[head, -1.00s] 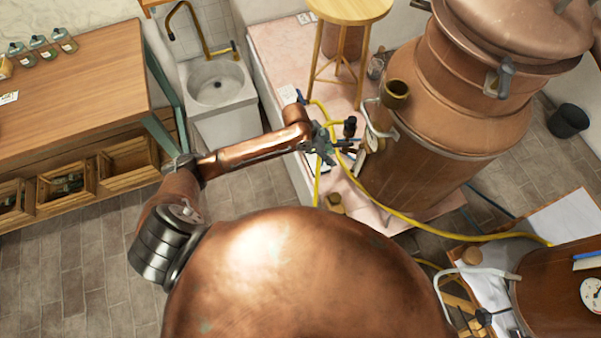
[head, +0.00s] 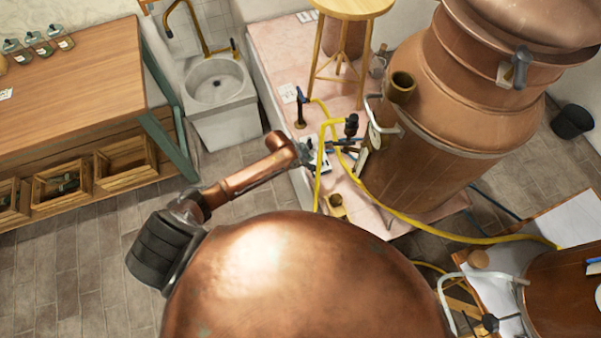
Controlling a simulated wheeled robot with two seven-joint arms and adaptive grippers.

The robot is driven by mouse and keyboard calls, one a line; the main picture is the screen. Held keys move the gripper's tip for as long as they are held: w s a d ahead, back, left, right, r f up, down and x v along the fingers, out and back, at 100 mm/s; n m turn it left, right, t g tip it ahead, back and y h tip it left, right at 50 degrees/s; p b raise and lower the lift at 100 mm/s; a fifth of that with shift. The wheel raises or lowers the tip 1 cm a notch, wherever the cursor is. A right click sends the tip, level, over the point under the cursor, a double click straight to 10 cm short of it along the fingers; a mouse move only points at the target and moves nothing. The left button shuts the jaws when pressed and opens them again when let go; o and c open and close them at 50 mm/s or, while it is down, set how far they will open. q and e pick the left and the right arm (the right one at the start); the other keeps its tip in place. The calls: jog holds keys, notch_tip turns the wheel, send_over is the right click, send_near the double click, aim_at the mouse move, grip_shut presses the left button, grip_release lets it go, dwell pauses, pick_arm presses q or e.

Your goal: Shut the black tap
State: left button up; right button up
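The black tap (head: 351,125) stands upright on the yellow hose piping, on the pink tiled ledge left of the big copper still. My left arm comes in from the left, and my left gripper (head: 312,153) is low and to the left of the black tap, apart from it in the picture. The gripper is small and partly hidden by its own wrist, so I cannot tell how far its fingers are open. My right gripper is not in view.
The copper still (head: 450,110) with a pale curved handle (head: 382,118) stands close right of the taps. A yellow hose (head: 420,226) runs across the ledge and right. A wooden stool (head: 352,8) stands behind. A sink (head: 215,88) and wooden table (head: 70,80) are left.

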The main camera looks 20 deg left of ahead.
pick_arm(q)
jog(key=s+a+f+n+y+b, duration=0.1)
jog(key=a+f, duration=0.3)
jog(key=f, duration=0.4)
jog(key=shift+s+a+f+n, duration=0.15)
jog(key=shift+s+f+n, duration=0.15)
jog(key=shift+s, duration=0.25)
